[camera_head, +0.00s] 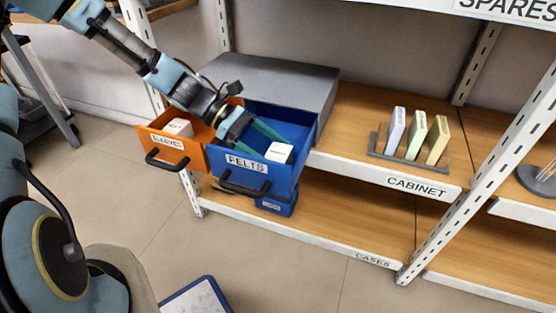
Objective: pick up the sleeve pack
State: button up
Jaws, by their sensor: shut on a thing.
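My gripper (272,142) reaches down into the open blue drawer (299,171) marked FELTS and is shut on a small white pack (279,152). The pack carries small dark print that is too small to read surely. It shows just inside the front right part of the drawer. I cannot tell whether it touches the drawer floor. Another white pack (179,127) with dark print lies in the open orange drawer (166,149), which is marked as the sleeves drawer. My arm partly hides the inside of both drawers.
A grey cabinet top (275,78) stands behind the drawers. A rack (410,157) with three upright coloured packs stands on the shelf marked CABINET (417,187). A small blue bin (277,205) sits on the lower shelf. A blue-edged tray (197,298) lies below, near my body.

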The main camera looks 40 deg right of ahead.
jog(key=c, duration=0.5)
jog(key=shift+o, duration=0.2)
